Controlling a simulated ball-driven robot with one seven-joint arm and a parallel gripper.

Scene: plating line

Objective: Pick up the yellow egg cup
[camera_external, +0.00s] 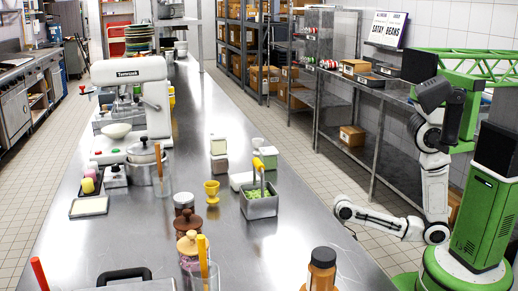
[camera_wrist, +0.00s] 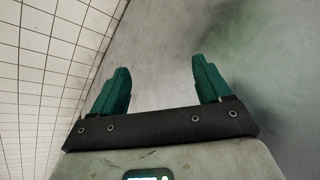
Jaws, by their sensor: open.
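The yellow egg cup (camera_external: 212,191) stands upright on the steel counter, near the middle of the external view. It is left of a grey metal bin of green food. My arm reaches low at the right, beyond the counter's right edge, and its end (camera_external: 342,208) is well apart from the egg cup. In the wrist view my gripper (camera_wrist: 160,82) has two green fingers spread wide with nothing between them. The egg cup does not show in the wrist view.
The grey bin (camera_external: 260,206) with a yellow-handled utensil is just right of the egg cup. Dark-lidded jars (camera_external: 187,243) stand in front of it. An orange-brown bottle (camera_external: 321,268) stands at the counter's near right. The counter (camera_external: 290,220) between bin and right edge is clear.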

